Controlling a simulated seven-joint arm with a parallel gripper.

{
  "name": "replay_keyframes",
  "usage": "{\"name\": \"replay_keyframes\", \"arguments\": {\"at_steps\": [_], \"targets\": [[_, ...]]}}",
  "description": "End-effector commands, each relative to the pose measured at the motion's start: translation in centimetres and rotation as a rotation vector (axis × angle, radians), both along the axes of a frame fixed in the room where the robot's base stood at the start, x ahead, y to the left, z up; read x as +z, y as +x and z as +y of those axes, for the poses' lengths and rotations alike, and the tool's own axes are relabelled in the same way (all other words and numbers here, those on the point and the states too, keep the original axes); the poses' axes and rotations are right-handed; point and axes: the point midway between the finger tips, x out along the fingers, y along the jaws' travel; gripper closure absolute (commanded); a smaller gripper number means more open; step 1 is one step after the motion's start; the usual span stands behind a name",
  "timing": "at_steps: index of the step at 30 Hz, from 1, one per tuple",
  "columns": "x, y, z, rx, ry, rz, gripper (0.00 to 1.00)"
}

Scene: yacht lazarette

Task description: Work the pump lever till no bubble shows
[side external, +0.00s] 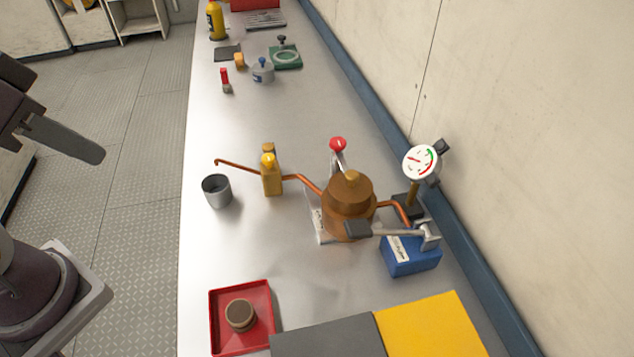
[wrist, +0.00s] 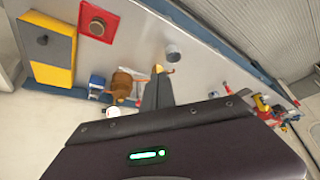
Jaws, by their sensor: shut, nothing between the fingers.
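A blue pump box (side external: 411,254) stands at the bench's right side. Its metal lever (side external: 392,233) lies roughly level, with a dark grip at the left end. A brown and copper vessel (side external: 349,208) stands beside it, with copper pipe on both sides. The left pipe (side external: 237,166) passes a yellow fitting (side external: 271,178) and ends above a grey cup (side external: 217,191). The cup also shows in the wrist view (wrist: 173,53). No bubble can be made out. My gripper (side external: 97,155) is shut and empty, left of the bench and away from the lever; its fingers show in the wrist view (wrist: 157,88).
A red-knobbed lever (side external: 338,146) and a round gauge (side external: 421,162) stand near the vessel. A red tray (side external: 264,318) holds a brown round cap. Grey and yellow panels (side external: 428,326) lie at the front. Small items sit farther back. The left-middle bench is mostly clear.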

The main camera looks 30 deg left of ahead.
Motion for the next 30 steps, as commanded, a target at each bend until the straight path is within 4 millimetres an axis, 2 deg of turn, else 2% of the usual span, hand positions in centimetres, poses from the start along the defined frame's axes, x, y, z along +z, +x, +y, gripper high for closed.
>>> {"name": "replay_keyframes", "arguments": {"at_steps": [2,5,8,9,13,15,18,22,30], "targets": [[1.4,1.8,-1.0,-0.061,-0.004,0.026,1.00],[3.7,5.7,-3.7,-0.190,-0.007,0.075,1.00],[5.0,9.9,-7.9,-0.333,0.003,0.131,1.00],[5.1,11.5,-9.9,-0.391,0.012,0.150,1.00],[4.1,15.2,-16.8,-0.559,0.049,0.208,1.00],[3.1,16.3,-20.2,-0.634,0.071,0.229,1.00],[1.8,16.9,-23.8,-0.709,0.096,0.250,1.00],[0.8,17.1,-26.1,-0.757,0.113,0.261,1.00],[0.7,17.1,-26.3,-0.762,0.114,0.262,1.00]]}}
